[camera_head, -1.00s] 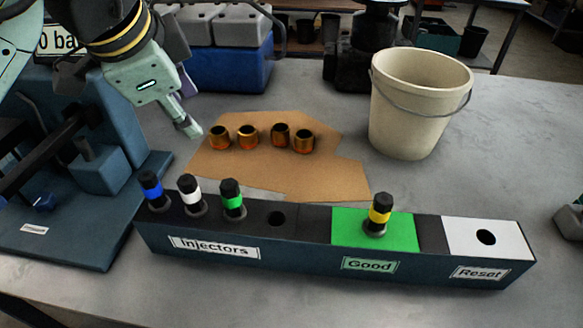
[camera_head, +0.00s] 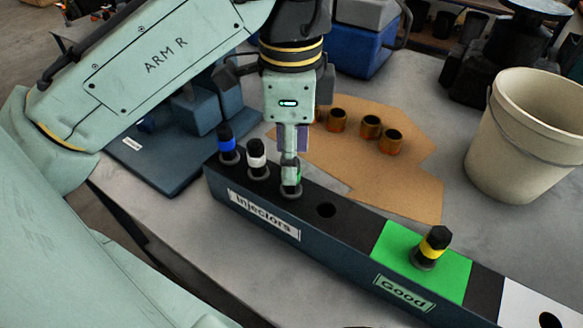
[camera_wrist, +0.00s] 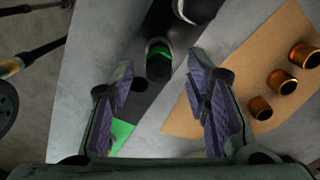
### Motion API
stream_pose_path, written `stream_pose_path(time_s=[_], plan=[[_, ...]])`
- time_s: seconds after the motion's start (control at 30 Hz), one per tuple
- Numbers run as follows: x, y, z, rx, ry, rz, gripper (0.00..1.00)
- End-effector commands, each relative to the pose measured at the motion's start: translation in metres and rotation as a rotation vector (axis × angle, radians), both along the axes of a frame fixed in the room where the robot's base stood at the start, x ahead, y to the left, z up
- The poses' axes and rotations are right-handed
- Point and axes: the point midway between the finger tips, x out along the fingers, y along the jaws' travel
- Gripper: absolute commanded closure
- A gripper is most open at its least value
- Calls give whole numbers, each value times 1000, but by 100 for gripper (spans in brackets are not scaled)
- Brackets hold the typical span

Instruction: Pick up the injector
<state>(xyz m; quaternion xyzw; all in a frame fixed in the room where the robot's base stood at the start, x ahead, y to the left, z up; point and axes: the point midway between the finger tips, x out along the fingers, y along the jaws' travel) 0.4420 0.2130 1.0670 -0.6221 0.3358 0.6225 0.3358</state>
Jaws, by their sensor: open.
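Several black injectors with coloured bands stand upright in a long dark rack (camera_head: 345,253). The blue-banded (camera_head: 227,145) and white-banded (camera_head: 257,160) ones are at its left end. The green-banded injector (camera_head: 292,190) is mostly hidden behind my gripper (camera_head: 291,172). A yellow-banded injector (camera_head: 431,248) stands on the green "Good" section (camera_head: 395,243). In the wrist view, my gripper (camera_wrist: 160,77) is open, with its purple-padded fingers on either side of the green-banded injector's top (camera_wrist: 160,62). I see no contact there.
An empty hole (camera_head: 326,210) lies right of the green-banded injector. Several brass sleeves (camera_head: 371,127) stand on cardboard (camera_head: 400,180) behind the rack. A cream bucket (camera_head: 525,140) is at the right. A white section (camera_head: 515,305) with a hole ends the rack.

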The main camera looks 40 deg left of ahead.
Motion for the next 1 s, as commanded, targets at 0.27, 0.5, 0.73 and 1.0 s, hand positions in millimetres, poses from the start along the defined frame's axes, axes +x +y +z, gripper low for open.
stream_pose_path(time_s=[0.27,0.5,0.73,1.0], plan=[[-1,0,-32,1,1,1,57],[-1,-1,-52,1,-1,-1,57],[-1,-1,-50,1,-1,-1,57],[-1,-1,-50,0,-1,-1,71]])
